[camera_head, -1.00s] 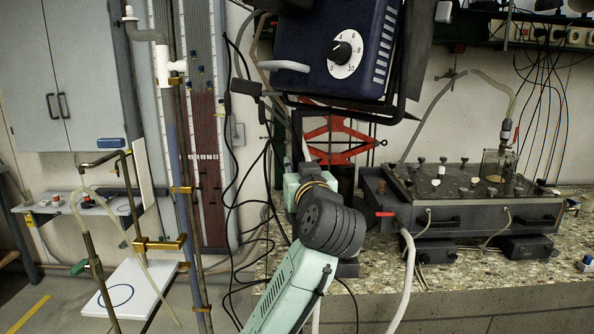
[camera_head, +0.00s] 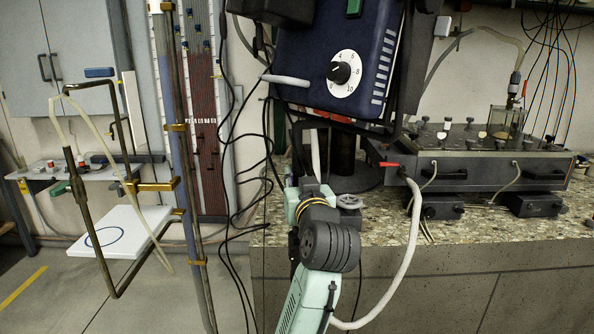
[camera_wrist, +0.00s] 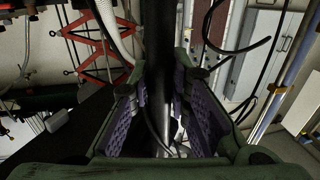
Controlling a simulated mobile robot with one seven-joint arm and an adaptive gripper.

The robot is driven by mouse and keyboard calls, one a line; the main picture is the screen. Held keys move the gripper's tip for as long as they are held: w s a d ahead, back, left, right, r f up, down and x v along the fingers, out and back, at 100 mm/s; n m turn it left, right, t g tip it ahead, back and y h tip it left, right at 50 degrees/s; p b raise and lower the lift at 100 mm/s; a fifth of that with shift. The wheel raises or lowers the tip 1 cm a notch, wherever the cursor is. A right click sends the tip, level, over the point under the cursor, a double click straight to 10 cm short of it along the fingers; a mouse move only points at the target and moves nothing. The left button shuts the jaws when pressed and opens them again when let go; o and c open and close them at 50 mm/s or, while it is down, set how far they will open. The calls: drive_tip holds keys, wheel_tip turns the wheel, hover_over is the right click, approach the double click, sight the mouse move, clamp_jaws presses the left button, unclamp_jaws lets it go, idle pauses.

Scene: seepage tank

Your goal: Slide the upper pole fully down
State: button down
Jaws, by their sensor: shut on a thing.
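In the wrist view a thick black pole (camera_wrist: 158,50) runs from the top of the picture down between the purple-padded fingers of my gripper (camera_wrist: 161,96). The fingers are shut on it, one on each side. Its lower end is dark and hard to make out. In the head view my gripper is hidden behind my own wrist, at the front of the bench. A dark upright cylinder (camera_head: 343,154) shows behind it, below the blue unit; I cannot tell whether it is the same pole. The blue unit (camera_head: 310,62) with a white dial hangs above my wrist.
A dark tank box (camera_head: 480,160) with knobs stands on the speckled bench (camera_head: 385,235) at the right. A pale hose (camera_head: 412,225) loops down in front. Black cables hang left of my arm. Tall pipes with brass clamps (camera_head: 176,127) stand at the left, beside a white board (camera_head: 120,229).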

drive_tip(key=shift+f+b, duration=0.45)
drive_tip(key=shift+f, duration=1.05)
drive_tip(key=c, duration=1.8)
unclamp_jaws()
drive_tip(key=o, duration=0.3)
drive_tip(key=shift+r, duration=0.1)
drive_tip(key=shift+s, duration=0.1)
drive_tip(key=s, duration=0.2)
drive_tip(key=s+d, duration=0.1)
drive_tip(key=s, duration=0.4)
drive_tip(key=shift+s+d, duration=0.1)
drive_tip(key=shift+d, duration=0.15)
